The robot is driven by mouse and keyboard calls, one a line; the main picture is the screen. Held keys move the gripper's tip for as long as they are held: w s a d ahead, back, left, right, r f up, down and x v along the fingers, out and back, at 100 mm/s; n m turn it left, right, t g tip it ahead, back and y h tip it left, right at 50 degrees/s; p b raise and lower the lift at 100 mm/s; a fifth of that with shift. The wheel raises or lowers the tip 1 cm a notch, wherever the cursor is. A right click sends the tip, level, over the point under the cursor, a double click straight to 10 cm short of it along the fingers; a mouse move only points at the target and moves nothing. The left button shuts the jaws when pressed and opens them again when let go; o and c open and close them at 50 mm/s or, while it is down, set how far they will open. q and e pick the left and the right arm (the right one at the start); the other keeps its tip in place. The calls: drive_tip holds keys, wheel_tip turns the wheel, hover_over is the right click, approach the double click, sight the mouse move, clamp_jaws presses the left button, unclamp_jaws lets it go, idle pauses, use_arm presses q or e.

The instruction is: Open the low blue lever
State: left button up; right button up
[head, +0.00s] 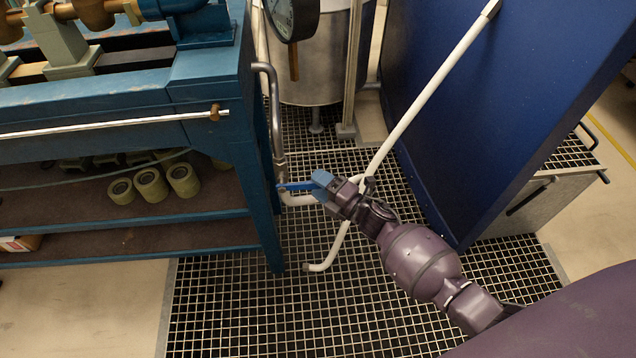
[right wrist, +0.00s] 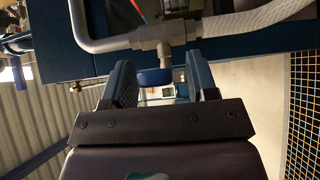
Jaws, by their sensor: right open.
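The low blue lever (head: 294,187) sits on the bent pipe beside the blue bench's right leg, low over the grating. In the head view my right gripper (head: 320,187) is at the lever's right end, and its blue fingers partly hide that end. In the right wrist view the lever (right wrist: 152,77) appears end-on below its grey valve body, between the two spread fingers of my right gripper (right wrist: 162,72). The gripper is open; I cannot tell whether a finger touches the lever. My left gripper is out of view.
A white hose (head: 424,95) runs close behind my right gripper, down to the grating (head: 230,310). The blue bench (head: 205,95) stands at left, with rollers (head: 150,186) on its shelf. A large blue panel (head: 490,110) stands at right. A metal tank (head: 318,65) is behind.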

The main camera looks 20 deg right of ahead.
drive_tip(key=shift+w+a, duration=0.15)
drive_tip(key=shift+w, duration=0.15)
drive_tip(key=shift+c, duration=0.3)
clamp_jaws()
